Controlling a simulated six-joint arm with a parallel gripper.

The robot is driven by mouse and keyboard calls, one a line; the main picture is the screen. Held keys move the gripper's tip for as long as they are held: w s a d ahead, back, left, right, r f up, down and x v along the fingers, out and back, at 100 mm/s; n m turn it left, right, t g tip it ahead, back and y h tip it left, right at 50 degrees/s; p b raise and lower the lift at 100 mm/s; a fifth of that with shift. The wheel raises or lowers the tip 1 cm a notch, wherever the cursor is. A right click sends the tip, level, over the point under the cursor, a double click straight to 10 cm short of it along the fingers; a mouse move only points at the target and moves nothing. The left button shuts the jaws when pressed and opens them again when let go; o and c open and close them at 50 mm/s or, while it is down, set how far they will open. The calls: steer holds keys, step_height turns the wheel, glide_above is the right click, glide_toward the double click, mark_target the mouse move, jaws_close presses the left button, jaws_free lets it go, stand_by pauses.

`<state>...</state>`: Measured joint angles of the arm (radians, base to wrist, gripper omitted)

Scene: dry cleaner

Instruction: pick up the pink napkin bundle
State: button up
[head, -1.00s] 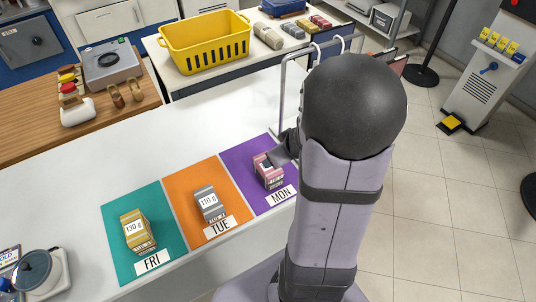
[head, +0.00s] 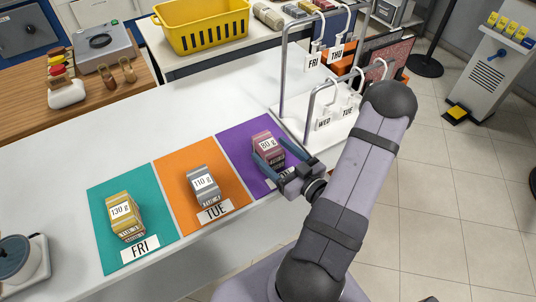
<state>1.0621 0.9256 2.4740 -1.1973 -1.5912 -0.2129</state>
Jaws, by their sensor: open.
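The pink napkin bundle (head: 267,146) sits on the purple mat (head: 232,138), with a white label reading 80 g. My gripper (head: 268,157) is open, coming from the lower right, with its blue-grey fingers reaching toward the near part of the bundle. One finger lies along the bundle's left side and the other passes by its right side. Whether they touch it I cannot tell. The gripper covers most of the mat's day label.
A grey bundle (head: 203,187) sits on the orange mat (head: 177,178), and a yellow bundle (head: 125,218) on the teal mat (head: 99,208). A metal rack (head: 283,80) with hanging day tags stands behind my arm. The white counter (head: 130,137) is clear behind the mats.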

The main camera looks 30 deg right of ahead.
mark_target(271, 148)
steer(key=shift+s+d+f+m+t+h, duration=0.15)
steer(key=shift+s+d+f+t+h, duration=0.05)
steer(key=shift+d+f+h, duration=0.2)
steer(key=shift+s+d+f+m+t+h, duration=0.2)
steer(key=shift+d+h, duration=0.1)
steer(key=shift+d, duration=0.15)
steer(key=shift+s+d+f+h, duration=0.15)
steer(key=shift+s+d+h, duration=0.05)
steer(key=shift+h, duration=0.1)
steer(key=shift+s+a+f+m, duration=0.15)
steer(key=shift+s+f+m, duration=0.1)
steer(key=shift+f+m, duration=0.15)
steer(key=shift+w+a+p, duration=0.15)
steer(key=shift+w+p, duration=0.5)
steer(key=shift+w, duration=0.9)
steer(key=shift+w+a+p, duration=0.1)
steer(key=shift+w+p, duration=0.55)
steer(key=shift+w, duration=0.9)
steer(key=shift+w+f, duration=0.1)
steer(key=shift+w, duration=0.5)
steer(key=c, duration=1.2)
